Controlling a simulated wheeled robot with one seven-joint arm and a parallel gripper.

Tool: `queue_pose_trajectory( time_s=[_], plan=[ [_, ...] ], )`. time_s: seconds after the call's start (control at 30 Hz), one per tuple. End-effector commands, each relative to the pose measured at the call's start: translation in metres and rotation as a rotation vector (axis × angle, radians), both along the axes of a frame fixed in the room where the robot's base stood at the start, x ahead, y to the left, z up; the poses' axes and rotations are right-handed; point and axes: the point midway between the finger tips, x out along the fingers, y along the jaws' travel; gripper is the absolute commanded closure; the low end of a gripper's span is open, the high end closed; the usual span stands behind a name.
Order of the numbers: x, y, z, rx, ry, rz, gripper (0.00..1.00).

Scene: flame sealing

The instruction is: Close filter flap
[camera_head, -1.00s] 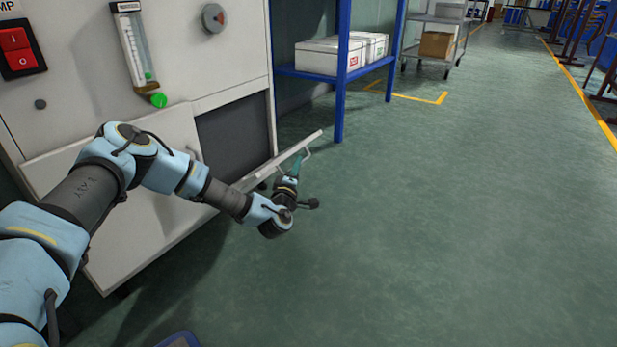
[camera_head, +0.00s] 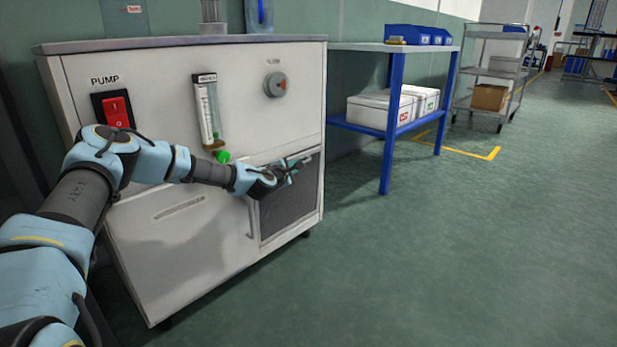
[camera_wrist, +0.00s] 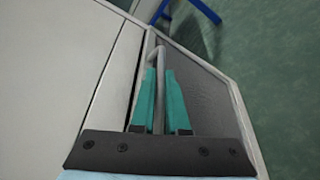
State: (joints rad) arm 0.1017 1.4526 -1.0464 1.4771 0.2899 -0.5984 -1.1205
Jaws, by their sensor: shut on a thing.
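The filter flap (camera_head: 290,205) is a dark grey panel with a light rim in the lower right of the white cabinet front. It stands upright in the head view, in or very near its opening; I cannot tell whether it is fully flush. It also shows in the wrist view (camera_wrist: 205,85) as a dark textured panel. My gripper (camera_head: 296,164) is at the flap's upper part. In the wrist view, its teal fingers (camera_wrist: 161,75) are shut around the metal handle (camera_wrist: 159,56). The gripper hides part of the flap's top edge.
The white cabinet (camera_head: 190,250) carries a red pump switch (camera_head: 116,110), a flow tube (camera_head: 208,110) and a round knob (camera_head: 276,84). A blue-legged shelf (camera_head: 393,125) with white boxes stands to the right. The green floor in front is clear.

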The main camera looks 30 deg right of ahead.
Motion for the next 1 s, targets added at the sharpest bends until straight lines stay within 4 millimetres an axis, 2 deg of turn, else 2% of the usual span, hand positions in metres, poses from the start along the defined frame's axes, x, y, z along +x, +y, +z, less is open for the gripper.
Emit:
queue_pose_trajectory(
  time_s=[0.1,0.23,0.7,0.73,1.0],
  plan=[
    [0.012,0.002,0.003,-0.002,-0.003,0.002,1.00],
    [0.019,0.004,0.004,-0.003,-0.002,0.000,1.00],
    [0.027,0.007,0.006,-0.002,-0.007,0.006,1.00],
    [0.027,0.007,0.006,-0.001,-0.007,0.007,0.86],
    [0.026,0.007,0.006,-0.001,-0.006,0.006,0.58]
  ],
)
